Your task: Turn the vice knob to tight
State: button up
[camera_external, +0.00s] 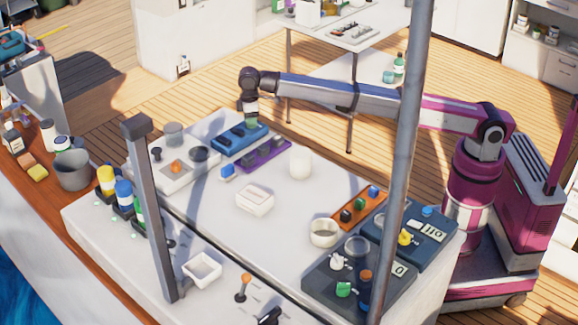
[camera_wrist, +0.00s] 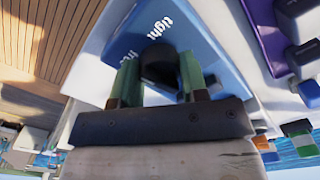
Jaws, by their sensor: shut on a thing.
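The vice is a blue block (camera_external: 228,143) at the far edge of the white worktop, and it fills the top middle of the wrist view (camera_wrist: 200,45). Its face carries the white words "tight" and "free". The dark round vice knob (camera_wrist: 158,66) stands beside these words. My gripper (camera_wrist: 159,70) has its two green fingers on either side of the knob and is shut on it. In the external view my gripper (camera_external: 250,116) points down at the vice from above. The knob is hidden there, and its exact setting cannot be told.
A purple tray (camera_external: 262,157) lies close beside the vice. A white panel with an orange knob (camera_external: 177,168) stands left of it. A white cylinder (camera_external: 300,162) and a white box (camera_external: 254,201) stand on the worktop. Grey posts (camera_external: 152,215) rise in front.

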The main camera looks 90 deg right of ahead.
jog(key=m, duration=0.4)
jog(key=shift+m, duration=0.3)
jog(key=m, duration=0.4)
jog(key=shift+m, duration=0.4)
jog(key=o, duration=0.9)
jog(key=shift+r, duration=0.15)
notch_tip(320, 180, up, 11)
jog(key=shift+f, duration=0.2)
